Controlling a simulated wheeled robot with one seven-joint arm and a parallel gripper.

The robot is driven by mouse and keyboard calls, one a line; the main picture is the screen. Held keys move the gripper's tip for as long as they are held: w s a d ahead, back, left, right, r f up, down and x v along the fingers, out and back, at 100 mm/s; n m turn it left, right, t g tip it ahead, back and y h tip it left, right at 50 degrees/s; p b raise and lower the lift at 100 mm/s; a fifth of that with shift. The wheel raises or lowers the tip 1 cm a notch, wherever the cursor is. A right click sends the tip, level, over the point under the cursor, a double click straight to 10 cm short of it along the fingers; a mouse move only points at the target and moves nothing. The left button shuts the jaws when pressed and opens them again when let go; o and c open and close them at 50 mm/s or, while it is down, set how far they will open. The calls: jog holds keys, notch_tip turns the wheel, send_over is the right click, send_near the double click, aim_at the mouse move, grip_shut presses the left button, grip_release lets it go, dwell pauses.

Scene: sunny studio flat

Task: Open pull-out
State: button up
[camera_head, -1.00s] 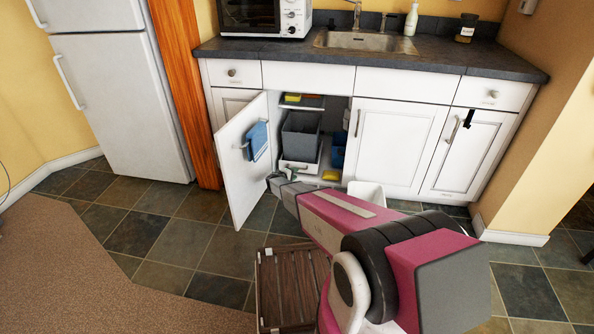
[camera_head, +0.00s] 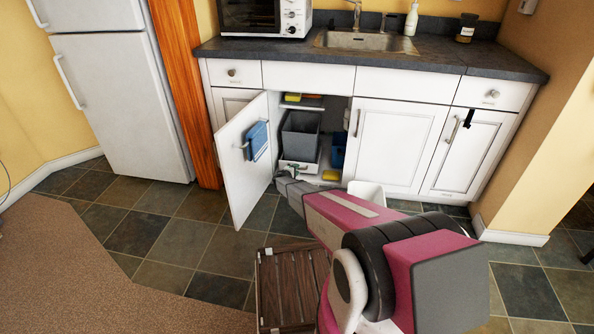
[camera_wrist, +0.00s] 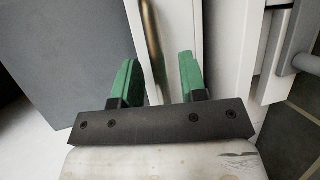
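The pull-out (camera_head: 286,166) sits low inside the open cabinet under the counter and carries a grey bin (camera_head: 300,136). Its white front has a horizontal bar handle, partly hidden by my gripper in the head view. In the wrist view the handle (camera_wrist: 152,45) is a brownish metal bar against the white front. My gripper (camera_wrist: 158,76) has green fingers, one on each side of the bar, with gaps showing; it is open. In the head view my gripper (camera_head: 298,168) is at the front of the pull-out; its fingers are small there.
The hinged cabinet door (camera_head: 247,160) stands open on the left, with a blue cloth (camera_head: 257,141) on its rail. A blue container (camera_head: 338,151) and yellow item (camera_head: 331,175) are to the right inside. A brown slatted stool (camera_head: 290,288) and white bin (camera_head: 368,194) stand on the floor.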

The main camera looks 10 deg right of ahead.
jog(key=shift+w+d+f, duration=0.1)
jog(key=shift+w+d, duration=0.35)
jog(key=shift+w, duration=0.1)
jog(key=shift+c, duration=0.3)
